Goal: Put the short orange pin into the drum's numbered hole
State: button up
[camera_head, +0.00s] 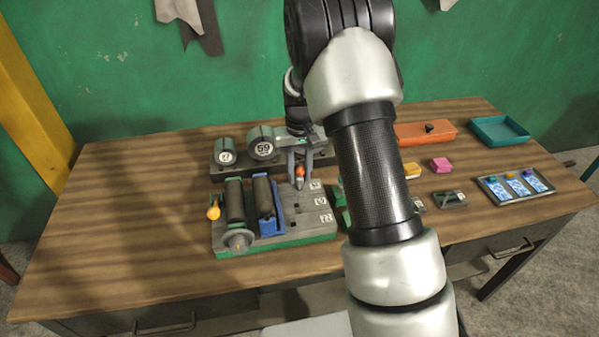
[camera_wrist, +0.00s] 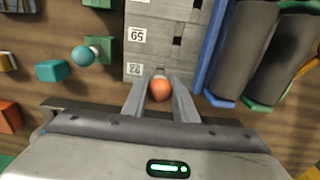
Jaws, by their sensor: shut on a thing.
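My gripper (camera_head: 299,172) is shut on the orange pin (camera_head: 299,173), over the far right part of the grey block (camera_head: 300,205). The pin's round orange top shows between the fingertips (camera_wrist: 160,92) in the wrist view (camera_wrist: 160,89). Its lower end is hard to make out, so I cannot tell whether it touches the block. The block has dark slots and white number labels; one label (camera_wrist: 137,36) reads 59 in the wrist view. The label nearest the fingers (camera_wrist: 134,69) is hard to read. Behind stands a round drum face marked 59 (camera_head: 263,149), beside a smaller numbered one (camera_head: 227,157).
Two dark rollers (camera_head: 235,200) and a blue holder (camera_head: 272,222) stand left of the pin on the same fixture. A yellow knob (camera_head: 213,212) sticks out at its left. The table's left side is clear.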

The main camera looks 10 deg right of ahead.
jog(key=shift+f, duration=0.15)
jog(key=shift+f+b, duration=0.55)
jog(key=shift+f, duration=0.1)
jog(key=o, duration=1.1)
jog(key=shift+r, duration=0.1)
notch_tip(320, 180, up, 17)
jog(key=shift+r, duration=0.15)
